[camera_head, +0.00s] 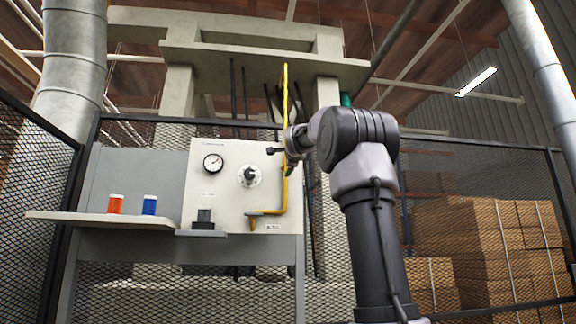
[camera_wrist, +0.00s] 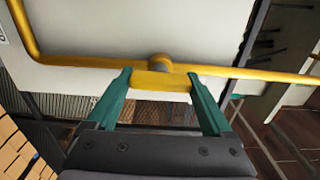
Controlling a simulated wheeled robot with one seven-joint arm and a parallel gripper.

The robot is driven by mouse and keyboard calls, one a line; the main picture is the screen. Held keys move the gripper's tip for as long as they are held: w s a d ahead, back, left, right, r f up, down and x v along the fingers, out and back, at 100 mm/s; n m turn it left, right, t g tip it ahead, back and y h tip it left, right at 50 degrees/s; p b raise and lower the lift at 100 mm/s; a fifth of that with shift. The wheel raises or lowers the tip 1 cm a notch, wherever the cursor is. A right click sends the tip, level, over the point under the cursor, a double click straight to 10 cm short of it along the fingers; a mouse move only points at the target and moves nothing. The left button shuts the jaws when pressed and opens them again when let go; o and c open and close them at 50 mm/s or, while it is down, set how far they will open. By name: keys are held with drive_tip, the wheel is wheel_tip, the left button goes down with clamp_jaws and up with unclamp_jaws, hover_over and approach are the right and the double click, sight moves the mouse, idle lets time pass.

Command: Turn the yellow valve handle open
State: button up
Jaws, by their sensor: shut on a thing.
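The yellow valve handle (camera_wrist: 165,84) is a short bar in the middle of the wrist view, in front of the round valve stem (camera_wrist: 160,62). The yellow pipe (camera_wrist: 85,61) runs behind it, and the handle looks roughly in line with it there. My gripper (camera_wrist: 159,79) has its green fingers against the two ends of the handle and is shut on it. In the head view the pipe (camera_head: 285,195) rises along the panel's right edge. My gripper (camera_head: 291,143) is at that pipe, and I cannot make out the handle there.
The pale panel (camera_head: 226,215) carries a pressure gauge (camera_head: 213,163) and a round knob (camera_head: 249,175). An orange container (camera_head: 115,204) and a blue container (camera_head: 149,205) stand on the left shelf (camera_head: 75,217). Stacked boxes (camera_head: 490,235) show at the right, behind mesh fencing.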

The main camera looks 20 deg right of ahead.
drive_tip(key=shift+f, duration=0.1)
drive_tip(key=o, duration=1.1)
drive_tip(key=shift+o, duration=0.2)
drive_tip(key=shift+s, duration=0.1)
drive_tip(key=v, duration=1)
drive_tip(key=shift+s, duration=0.25)
drive_tip(key=shift+a, duration=0.1)
drive_tip(key=s+a+f+n+g+y, duration=0.2)
drive_tip(key=s+a+f+n, duration=0.3)
drive_tip(key=s+f, duration=0.4)
drive_tip(key=s+a+f+n+g+y, duration=0.2)
drive_tip(key=s+f, duration=0.6)
drive_tip(key=f, duration=1.3)
drive_tip(key=s+a+f+n+g+y, duration=0.3)
drive_tip(key=s+a+f+n+g, duration=0.3)
drive_tip(key=f, duration=0.9)
drive_tip(key=s+a+n, duration=0.3)
drive_tip(key=n, duration=0.1)
drive_tip(key=shift+s, duration=0.35)
